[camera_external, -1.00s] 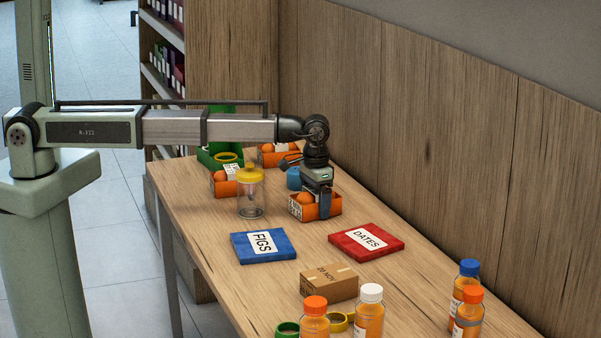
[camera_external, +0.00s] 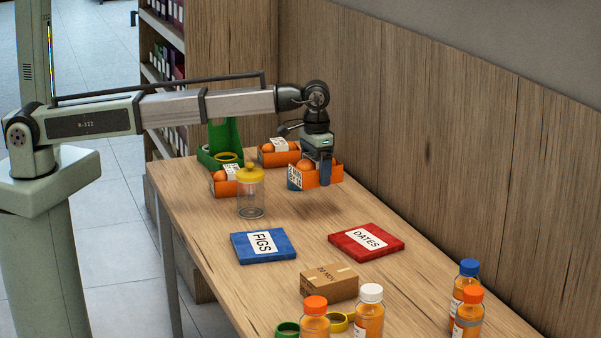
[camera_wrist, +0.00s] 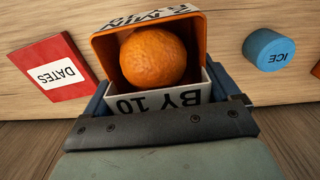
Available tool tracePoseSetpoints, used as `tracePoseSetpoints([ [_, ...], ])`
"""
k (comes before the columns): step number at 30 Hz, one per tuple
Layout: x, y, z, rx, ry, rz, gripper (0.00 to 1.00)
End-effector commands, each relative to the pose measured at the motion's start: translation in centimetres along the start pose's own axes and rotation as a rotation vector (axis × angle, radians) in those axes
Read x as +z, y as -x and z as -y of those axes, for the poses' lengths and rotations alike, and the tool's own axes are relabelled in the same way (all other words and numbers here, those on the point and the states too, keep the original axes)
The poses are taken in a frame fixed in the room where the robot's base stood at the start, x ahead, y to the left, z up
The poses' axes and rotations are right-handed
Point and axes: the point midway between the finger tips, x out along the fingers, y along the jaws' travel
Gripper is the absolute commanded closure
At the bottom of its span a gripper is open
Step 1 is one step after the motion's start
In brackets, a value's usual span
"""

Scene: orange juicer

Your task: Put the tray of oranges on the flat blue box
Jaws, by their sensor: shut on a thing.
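My gripper (camera_external: 318,166) is shut on an orange tray (camera_external: 330,174) with a white printed label, and holds it above the table with a shadow below. An orange (camera_wrist: 153,56) lies in the tray, which fills the middle of the wrist view (camera_wrist: 200,38). The flat blue box (camera_external: 277,243), marked FIGS, lies on the table in front and to the left of the held tray. Two other trays of oranges stand further back: one at the left (camera_external: 224,188) and one at the back (camera_external: 275,158).
A flat red box (camera_external: 385,243) marked DATES lies right of the blue one. A glass jar with a yellow lid (camera_external: 250,195) stands behind the blue box. A cardboard box (camera_external: 330,285) and several bottles (camera_external: 369,312) are nearer. A green juicer (camera_external: 222,140) is at the back.

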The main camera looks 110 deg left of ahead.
Motion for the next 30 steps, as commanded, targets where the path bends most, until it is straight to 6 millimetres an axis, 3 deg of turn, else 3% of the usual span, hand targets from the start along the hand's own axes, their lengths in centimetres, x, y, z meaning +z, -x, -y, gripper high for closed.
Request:
tracePoseSetpoints([
  [5, 1.2, 0.9, -2.2, 0.0, -0.031, 0.0, 0.48],
  [8, 2.8, 1.2, -4.7, 0.002, -0.067, -0.003, 0.48],
  [12, 6.3, 1.7, -8.6, 0.006, -0.132, -0.01, 0.48],
  [18, 12.4, 2.5, -12.7, 0.014, -0.221, -0.02, 0.48],
  [24, 18.0, 3.0, -14.2, 0.017, -0.27, -0.023, 0.48],
  [30, 21.1, 2.9, -12.2, 0.009, -0.199, -0.011, 0.48],
])
